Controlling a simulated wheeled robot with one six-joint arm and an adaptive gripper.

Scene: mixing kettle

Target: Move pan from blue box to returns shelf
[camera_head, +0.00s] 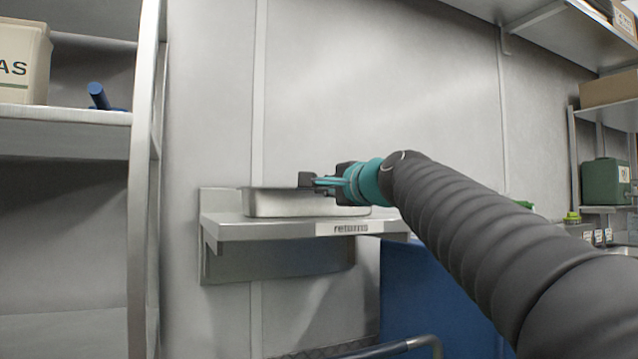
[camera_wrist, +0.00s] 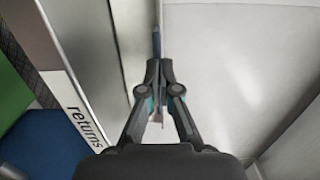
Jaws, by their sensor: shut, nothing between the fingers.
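A shallow metal pan (camera_head: 285,206) sits on the returns shelf (camera_head: 270,230), a metal wall shelf with a "returns" label on its front edge. My gripper (camera_head: 312,181) is shut and empty, level with the pan's rim or slightly above it, at the pan's right part in the head view. I cannot tell whether it touches the rim. The wrist view shows its fingertips (camera_wrist: 158,66) closed together. There the shelf's labelled edge (camera_wrist: 88,108) runs along the left. A blue box (camera_head: 420,295) stands below and right of the shelf, partly hidden by my arm; its inside is not visible.
A shelving rack (camera_head: 65,115) with a beige container (camera_head: 22,62) and a blue object (camera_head: 99,97) stands at the left. An overhead shelf (camera_head: 540,12) juts out at upper right. A green container (camera_head: 604,181) stands on far-right shelving. Bare wall rises behind the pan.

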